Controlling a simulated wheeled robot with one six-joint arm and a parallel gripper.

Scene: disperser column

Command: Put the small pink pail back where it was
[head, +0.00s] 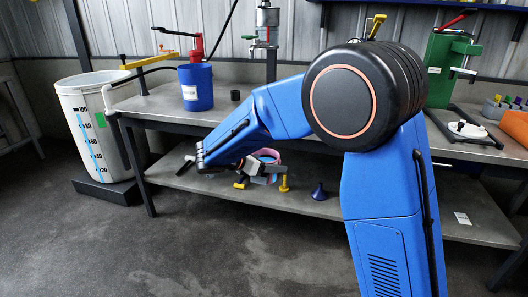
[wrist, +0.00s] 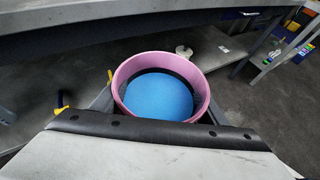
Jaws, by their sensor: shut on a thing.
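The small pink pail (wrist: 119,86) is held in my gripper (wrist: 158,108) in the wrist view, with one grey finger at each side of it. Its round rim faces the camera, and a flat blue surface shows inside below a dark band. I cannot tell whether the blue is liquid or the bottom. In the head view the pail (head: 268,153) shows as a bit of pink and blue behind my gripper (head: 262,170), in front of the bench at about lower shelf height. My gripper and wrist hide most of it there.
The lower shelf (head: 300,201) holds a dark blue funnel (head: 319,191) and yellow-handled items. A tall white graduated tank (head: 95,125) stands at left. The floor in front is clear.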

